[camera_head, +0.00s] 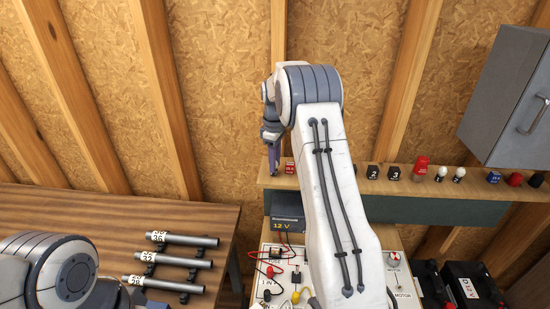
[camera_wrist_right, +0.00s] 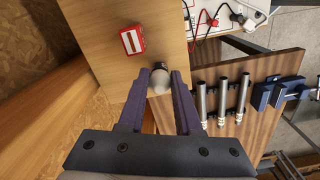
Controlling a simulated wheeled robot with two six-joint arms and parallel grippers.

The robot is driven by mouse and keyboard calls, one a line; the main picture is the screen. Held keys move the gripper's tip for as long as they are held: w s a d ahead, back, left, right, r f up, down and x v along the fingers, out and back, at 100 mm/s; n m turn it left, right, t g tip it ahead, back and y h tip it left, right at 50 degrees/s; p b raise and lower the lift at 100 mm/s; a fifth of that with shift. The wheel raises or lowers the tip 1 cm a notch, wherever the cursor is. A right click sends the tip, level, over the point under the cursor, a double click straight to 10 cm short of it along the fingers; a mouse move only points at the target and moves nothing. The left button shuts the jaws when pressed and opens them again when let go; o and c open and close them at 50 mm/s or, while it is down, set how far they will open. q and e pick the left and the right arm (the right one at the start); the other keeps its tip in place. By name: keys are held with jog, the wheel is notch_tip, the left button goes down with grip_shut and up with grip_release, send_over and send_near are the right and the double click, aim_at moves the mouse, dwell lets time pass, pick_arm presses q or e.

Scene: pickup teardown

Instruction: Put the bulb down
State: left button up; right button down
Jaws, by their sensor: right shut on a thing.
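In the right wrist view, a bulb (camera_wrist_right: 159,82) with a whitish globe and dark base sits between the fingers of my right gripper (camera_wrist_right: 160,76), which is shut on it. The base points away from my wrist, toward the wooden shelf (camera_wrist_right: 100,28). I cannot tell whether it touches the shelf. In the head view my right gripper (camera_head: 271,150) is at the shelf's left end, partly behind my arm, and the bulb is not clearly visible there. Two other light bulbs, one (camera_head: 441,173) beside another (camera_head: 459,174), stand farther right on the shelf. My left gripper is out of view.
A red block (camera_wrist_right: 132,40) sits close to the held bulb. Black numbered blocks (camera_head: 373,172) and a red item (camera_head: 421,167) stand along the shelf. A grey cabinet (camera_head: 508,95) hangs at right. Below are a 12 V box (camera_head: 287,224) and a table with metal tubes (camera_head: 183,240).

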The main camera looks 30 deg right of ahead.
jog(key=shift+f, duration=0.2)
jog(key=c, duration=0.6)
grip_release()
jog(key=shift+f, duration=0.1)
